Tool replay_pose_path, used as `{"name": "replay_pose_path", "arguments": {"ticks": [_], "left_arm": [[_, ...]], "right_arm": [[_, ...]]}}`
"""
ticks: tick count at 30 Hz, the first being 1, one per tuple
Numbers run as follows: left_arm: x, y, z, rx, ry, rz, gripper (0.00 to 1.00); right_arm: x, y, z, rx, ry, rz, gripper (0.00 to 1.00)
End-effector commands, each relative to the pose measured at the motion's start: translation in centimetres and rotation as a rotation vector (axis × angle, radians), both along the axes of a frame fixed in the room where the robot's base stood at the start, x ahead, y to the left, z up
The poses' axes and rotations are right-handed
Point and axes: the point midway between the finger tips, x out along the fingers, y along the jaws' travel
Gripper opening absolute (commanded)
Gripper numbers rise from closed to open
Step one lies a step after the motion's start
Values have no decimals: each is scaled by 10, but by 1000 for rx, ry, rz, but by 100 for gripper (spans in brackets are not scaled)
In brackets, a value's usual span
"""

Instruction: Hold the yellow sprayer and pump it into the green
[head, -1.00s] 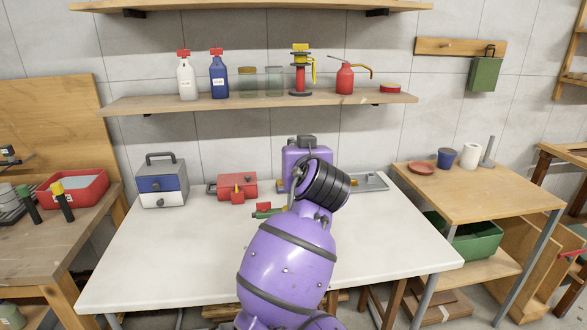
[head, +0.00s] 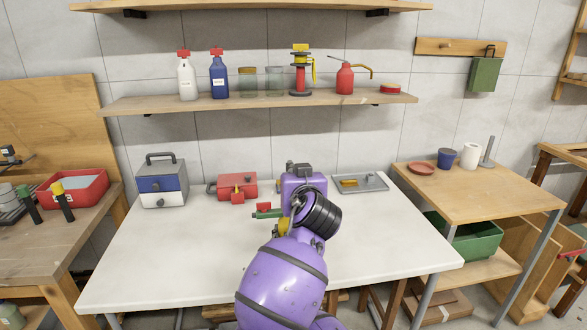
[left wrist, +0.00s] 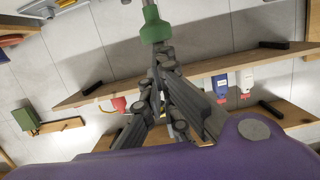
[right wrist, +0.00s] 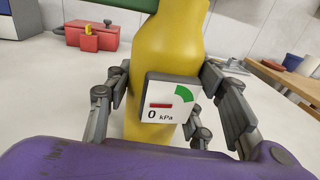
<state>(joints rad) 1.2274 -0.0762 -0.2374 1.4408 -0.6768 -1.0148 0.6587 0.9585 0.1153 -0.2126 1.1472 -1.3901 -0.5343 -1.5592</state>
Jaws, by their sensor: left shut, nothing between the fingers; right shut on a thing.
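The yellow sprayer (right wrist: 165,40) fills the middle of the right wrist view; in the head view only a sliver (head: 284,228) shows beside my purple arm. Its white gauge (right wrist: 172,100) reads 0 kPa, with the red bar at the left, away from the green zone. My right gripper (right wrist: 166,76) is shut around the bottle, a finger on each side. A green pump knob (left wrist: 154,26) shows in the left wrist view. My left gripper (left wrist: 160,60) is shut and empty, its fingertips right at the knob; contact is unclear.
A shelf (head: 225,103) with bottles and jars hangs above. The table's left front is clear.

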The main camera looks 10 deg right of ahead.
Motion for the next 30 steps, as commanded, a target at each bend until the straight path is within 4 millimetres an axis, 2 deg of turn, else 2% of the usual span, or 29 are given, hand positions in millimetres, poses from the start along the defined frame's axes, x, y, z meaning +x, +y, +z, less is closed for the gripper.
{"name": "replay_pose_path", "arguments": {"ticks": [1,5,17,22,26,27,30], "left_arm": [[-1,0,-17,0,13,2,0],[-1,1,-33,0,10,1,0],[-1,1,-37,0,13,2,0],[-1,0,-22,-1,8,1,0],[-2,-2,6,-5,1,0,0],[-4,-3,13,-5,1,-2,0],[-32,-3,13,-7,5,0,0]], "right_arm": [[0,0,0,0,-1,0,6],[0,0,1,0,-1,0,6],[0,0,1,0,-2,0,6],[0,0,1,0,-2,0,6],[0,0,1,0,-2,0,6],[0,0,1,0,-2,0,6],[0,0,1,0,-2,0,6]]}}
